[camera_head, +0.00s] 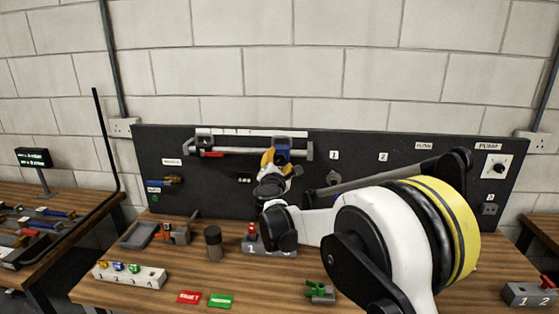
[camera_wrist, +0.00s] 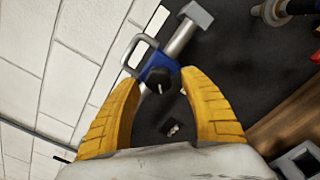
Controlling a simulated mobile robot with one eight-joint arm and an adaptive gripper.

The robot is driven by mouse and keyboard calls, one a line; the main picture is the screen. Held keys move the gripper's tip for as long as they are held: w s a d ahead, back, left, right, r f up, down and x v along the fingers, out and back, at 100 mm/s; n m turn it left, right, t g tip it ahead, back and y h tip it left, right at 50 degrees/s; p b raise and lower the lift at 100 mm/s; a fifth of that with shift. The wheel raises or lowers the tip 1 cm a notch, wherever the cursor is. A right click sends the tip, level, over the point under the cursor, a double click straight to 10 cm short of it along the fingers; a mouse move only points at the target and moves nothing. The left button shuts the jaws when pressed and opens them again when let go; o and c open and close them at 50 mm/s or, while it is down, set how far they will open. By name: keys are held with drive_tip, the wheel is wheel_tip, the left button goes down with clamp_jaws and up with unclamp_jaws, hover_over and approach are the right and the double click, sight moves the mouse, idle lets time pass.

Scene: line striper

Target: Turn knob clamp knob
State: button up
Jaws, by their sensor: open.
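The black clamp knob (camera_wrist: 159,81), with a white pointer mark, sits on a blue clamp body (camera_wrist: 152,63) in the wrist view. My gripper (camera_wrist: 160,77) is open, with one yellow finger on each side of the knob. I cannot tell whether either finger touches it. In the head view the blue clamp body (camera_head: 283,156) is on the dark upright panel (camera_head: 370,205), on the grey bar assembly. My gripper (camera_head: 268,164) is right in front of it and hides the knob there.
The wooden bench (camera_head: 140,284) below the panel carries a grey block with a red knob (camera_head: 251,230), a dark cylinder (camera_head: 213,240), a white rack (camera_head: 130,275) and red and green labels. A red-handled part (camera_head: 212,153) is at the bar's left.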

drive_tip(key=s, duration=1.1)
drive_tip(key=shift+a, duration=0.2)
drive_tip(key=s+d+f+m+g+h+b, duration=0.25)
drive_tip(key=s+d+m, duration=0.55)
drive_tip(key=d, duration=0.4)
drive_tip(key=s+d+f+m+g+h+b, duration=0.1)
drive_tip(key=s+d+m+g, duration=0.3)
drive_tip(key=s+d+m, duration=0.6)
drive_tip(key=s+d+f+m+g+y+b, duration=0.1)
drive_tip(key=s+f+m, duration=0.3)
drive_tip(key=s, duration=0.6)
drive_tip(key=s+d+f+m+g+y+b, duration=0.1)
drive_tip(key=s+d+f+m+g+y, duration=0.1)
drive_tip(key=s+f, duration=0.6)
drive_tip(key=s+m+g+y, duration=0.1)
drive_tip(key=s+m, duration=0.1)
drive_tip(key=shift+s+d+m+b, duration=0.3)
drive_tip(key=shift+s+b, duration=0.1)
